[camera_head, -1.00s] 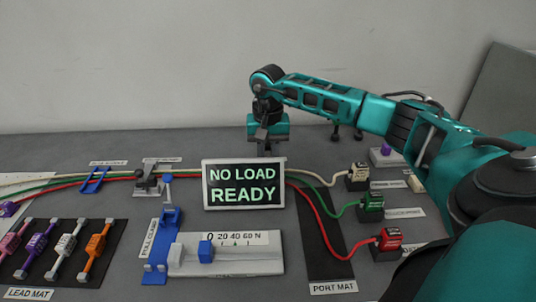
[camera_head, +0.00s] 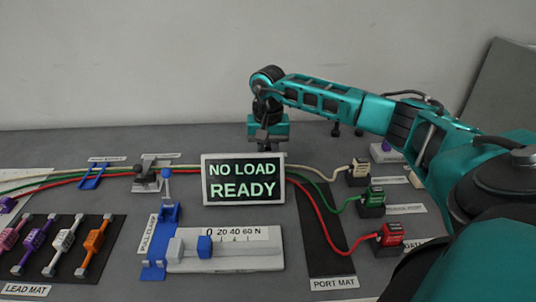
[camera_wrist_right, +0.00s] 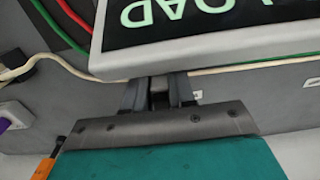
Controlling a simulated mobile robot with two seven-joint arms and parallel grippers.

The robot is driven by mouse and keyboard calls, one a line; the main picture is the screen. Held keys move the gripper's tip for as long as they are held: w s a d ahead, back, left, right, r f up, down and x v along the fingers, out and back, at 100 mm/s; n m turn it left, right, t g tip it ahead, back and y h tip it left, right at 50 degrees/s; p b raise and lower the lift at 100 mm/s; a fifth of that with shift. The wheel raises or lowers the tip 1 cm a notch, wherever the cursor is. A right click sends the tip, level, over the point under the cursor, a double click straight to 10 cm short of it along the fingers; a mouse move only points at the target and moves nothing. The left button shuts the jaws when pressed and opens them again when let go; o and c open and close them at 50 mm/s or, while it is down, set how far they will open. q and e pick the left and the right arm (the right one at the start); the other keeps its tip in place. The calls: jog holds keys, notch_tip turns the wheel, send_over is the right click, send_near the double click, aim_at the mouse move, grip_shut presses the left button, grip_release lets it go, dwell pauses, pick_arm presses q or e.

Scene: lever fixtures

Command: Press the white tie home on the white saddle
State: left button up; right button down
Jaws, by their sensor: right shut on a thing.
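My right gripper (camera_head: 264,146) points down behind the display, at the end of the teal arm. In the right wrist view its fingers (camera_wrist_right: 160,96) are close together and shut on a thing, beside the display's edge. The display hides the fingertips and what they hold, so I cannot tell whether it is the white tie. I cannot make out the white tie or the white saddle in either view. A cream cable (camera_head: 318,170) runs behind the display; in the right wrist view the cable (camera_wrist_right: 235,69) passes by the fingers. My left gripper is not in view.
The display (camera_head: 243,180) reads NO LOAD READY. A blue saddle-like frame (camera_head: 93,178) and a grey lever fixture (camera_head: 147,180) stand to its left. Green (camera_head: 320,190) and red (camera_head: 318,220) cables run right to coloured plugs. A gauge rail (camera_head: 235,263) lies in front.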

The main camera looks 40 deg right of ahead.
jog(key=shift+f, duration=0.2)
jog(key=shift+f+b, duration=0.5)
jog(key=shift+f, duration=0.05)
jog(key=shift+f, duration=0.2)
jog(key=shift+f+b, duration=0.35)
dwell(0.4)
jog(key=c, duration=0.9)
grip_release()
jog(key=shift+o, duration=0.6)
jog(key=o, duration=0.4)
